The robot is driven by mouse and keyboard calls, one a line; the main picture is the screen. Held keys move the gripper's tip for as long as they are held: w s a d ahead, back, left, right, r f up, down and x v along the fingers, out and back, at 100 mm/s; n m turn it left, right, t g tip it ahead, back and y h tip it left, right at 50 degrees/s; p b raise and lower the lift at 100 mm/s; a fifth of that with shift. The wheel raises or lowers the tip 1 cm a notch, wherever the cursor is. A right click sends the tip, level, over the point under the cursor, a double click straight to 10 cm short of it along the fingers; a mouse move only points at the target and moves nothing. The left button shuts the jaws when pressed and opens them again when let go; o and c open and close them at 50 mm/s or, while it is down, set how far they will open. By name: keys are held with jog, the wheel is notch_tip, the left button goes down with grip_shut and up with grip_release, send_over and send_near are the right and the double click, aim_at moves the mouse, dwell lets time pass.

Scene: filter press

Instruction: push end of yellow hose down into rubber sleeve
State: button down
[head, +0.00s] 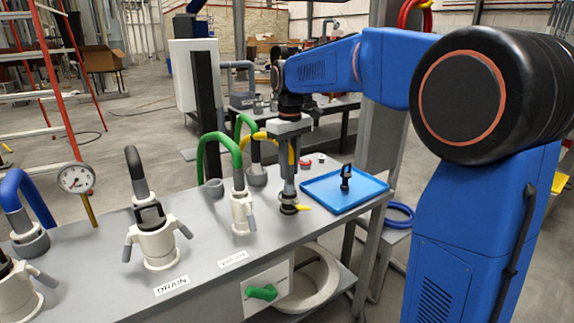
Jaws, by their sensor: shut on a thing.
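The yellow hose (260,137) arches on the right part of the grey bench, behind my gripper, and bends down at its jaws. My gripper (289,163) points down and is shut on the hose near its end. A grey end piece (289,182) shows below the jaws, roughly upright. The black rubber sleeve (288,197) stands on the bench directly under it, with a yellow lever (303,207) at its base. The end piece looks in line with the sleeve and meets its top in this view; I cannot tell how deep it sits.
A green hose (222,140) runs to the white WASH fitting (241,212) just left. The white DRAIN fitting (157,245) stands further left. A blue tray (372,190) with a black tool (346,178) lies right. A dark post (207,110) rises behind the bench.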

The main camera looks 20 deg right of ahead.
jog(key=shift+f, duration=1.05)
jog(key=c, duration=1.4)
grip_release()
